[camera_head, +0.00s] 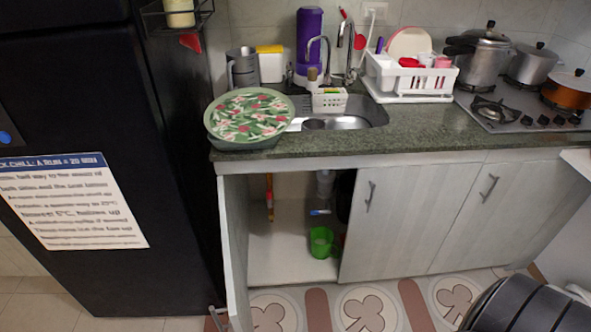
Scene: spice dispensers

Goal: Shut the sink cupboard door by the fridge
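The sink cupboard door (234,255) by the fridge (105,130) is pale grey wood. It stands wide open, swung out toward me and seen nearly edge-on, close to the fridge's right side. The other two cupboard doors, the middle one (385,220) and the right one (480,215), are shut. Neither of my grippers is in view.
The dark green counter (420,135) runs above the cupboards, with a floral tray (250,115) at its left end, a sink (345,115), a white dish rack (410,80) and pots on a hob (520,110). A dark rounded object (530,305) fills the lower right corner. Patterned floor lies before the cupboards.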

